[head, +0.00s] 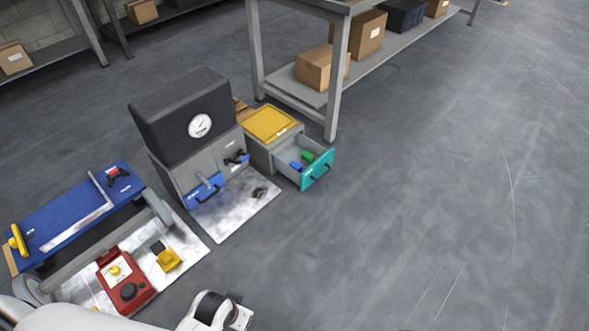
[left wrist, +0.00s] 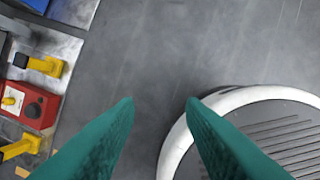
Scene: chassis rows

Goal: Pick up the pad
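No object is clearly recognisable as the pad. A small dark square piece (head: 157,247) lies beside a yellow block (head: 168,260) on a pale, stained mat at lower left. A green piece (head: 307,157) and a blue piece (head: 296,166) lie in an open drawer with a teal front (head: 317,170). The yellow block (left wrist: 46,66) shows at the left of that view, apart from the fingers. My right gripper is in neither view.
A red box (head: 125,282) with a black knob stands on the mat, beside a blue-topped bench (head: 75,213). A grey machine with a gauge (head: 200,125) stands behind. A metal table (head: 338,90) holds cartons on its shelf. The floor at right is clear.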

